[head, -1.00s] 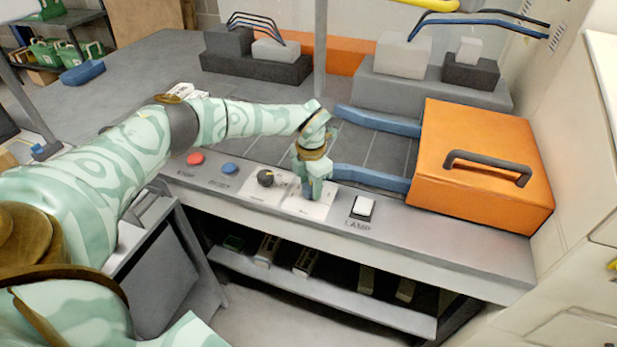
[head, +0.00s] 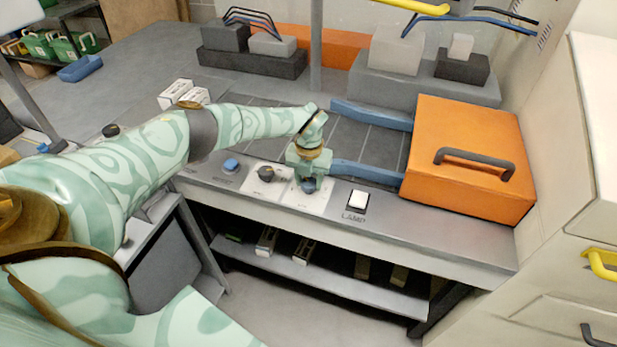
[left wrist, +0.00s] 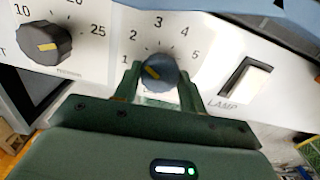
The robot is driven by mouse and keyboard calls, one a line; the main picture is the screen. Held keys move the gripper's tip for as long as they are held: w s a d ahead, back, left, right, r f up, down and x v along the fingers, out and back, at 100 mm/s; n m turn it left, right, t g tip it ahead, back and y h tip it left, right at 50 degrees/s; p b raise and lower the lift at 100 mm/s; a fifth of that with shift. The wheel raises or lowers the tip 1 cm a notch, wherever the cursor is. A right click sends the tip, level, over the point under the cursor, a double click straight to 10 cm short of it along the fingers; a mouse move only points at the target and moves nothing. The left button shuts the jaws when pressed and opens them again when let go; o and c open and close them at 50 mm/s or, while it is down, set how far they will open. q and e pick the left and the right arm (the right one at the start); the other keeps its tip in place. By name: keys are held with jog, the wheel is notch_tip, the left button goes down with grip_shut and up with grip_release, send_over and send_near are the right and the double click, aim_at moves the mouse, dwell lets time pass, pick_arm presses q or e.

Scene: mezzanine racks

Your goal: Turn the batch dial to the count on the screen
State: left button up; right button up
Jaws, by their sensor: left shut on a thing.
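A dark round dial (left wrist: 160,74) with a yellow pointer sits on a white plate marked 1 to 5 in the left wrist view. Its pointer is on the upper left side; I cannot tell exactly which number it points at. My left gripper (left wrist: 160,88) has its green fingers shut on this dial, one on either side. In the head view the left gripper (head: 308,180) stands over the panel, with the dial (head: 309,185) partly showing at its fingertips. The dial's name is not readable. No screen with a count is visible. My right gripper is not in view.
Another black knob (head: 266,173), with larger numbers around it, is just left of the gripped dial. A white lamp switch (head: 357,200) is to the right and a blue button (head: 231,165) farther left. An orange box (head: 470,185) with a handle stands at right.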

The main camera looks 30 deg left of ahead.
aim_at(309, 181)
pick_arm(q)
jog(key=shift+w, duration=0.1)
dwell(0.4)
jog(key=o, duration=1)
notch_tip(309, 181, up, 16)
jog(key=p, duration=0.3)
jog(key=shift+r, duration=0.2)
